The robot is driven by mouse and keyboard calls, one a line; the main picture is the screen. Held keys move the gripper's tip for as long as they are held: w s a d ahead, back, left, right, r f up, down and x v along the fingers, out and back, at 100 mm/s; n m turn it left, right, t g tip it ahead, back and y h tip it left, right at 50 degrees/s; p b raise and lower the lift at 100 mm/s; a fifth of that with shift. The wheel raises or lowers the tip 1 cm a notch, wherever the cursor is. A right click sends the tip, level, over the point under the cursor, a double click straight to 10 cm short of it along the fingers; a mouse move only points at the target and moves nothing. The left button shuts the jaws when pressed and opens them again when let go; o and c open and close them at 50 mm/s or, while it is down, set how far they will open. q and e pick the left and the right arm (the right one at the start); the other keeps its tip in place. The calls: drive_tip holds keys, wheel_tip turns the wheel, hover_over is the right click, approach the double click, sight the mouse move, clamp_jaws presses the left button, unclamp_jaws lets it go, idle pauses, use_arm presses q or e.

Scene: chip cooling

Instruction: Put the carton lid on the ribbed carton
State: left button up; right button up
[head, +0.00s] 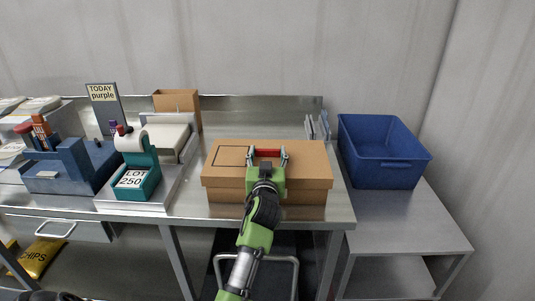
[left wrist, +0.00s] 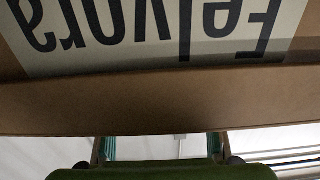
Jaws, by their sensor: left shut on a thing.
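The brown carton lid (head: 312,170) lies level over the ribbed carton (head: 226,196) on the right part of the steel table. Only a low strip of the carton shows under the lid's front rim, and I cannot tell whether the lid is fully seated. My left gripper (head: 268,155) is shut on the lid near the middle of its top, around a red bar-like part. My gripper and arm hide part of the lid and the carton's front. In the left wrist view, a brown surface (left wrist: 160,105) with a large upside-down printed label fills the top. My right gripper is not in view.
A blue bin (head: 385,165) stands on a lower steel table at right. A teal label dispenser (head: 137,180) on a scale and a blue holder (head: 75,170) stand to the left. An open brown box (head: 176,101) stands behind. A narrow table strip is clear left of the carton.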

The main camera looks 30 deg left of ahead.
use_arm(q)
drive_tip(key=shift+f, duration=0.2)
drive_tip(key=o, duration=1.2)
drive_tip(key=v, duration=0.7)
drive_tip(key=shift+s+d, duration=0.15)
drive_tip(key=shift+s, duration=0.1)
drive_tip(key=shift+f, duration=0.1)
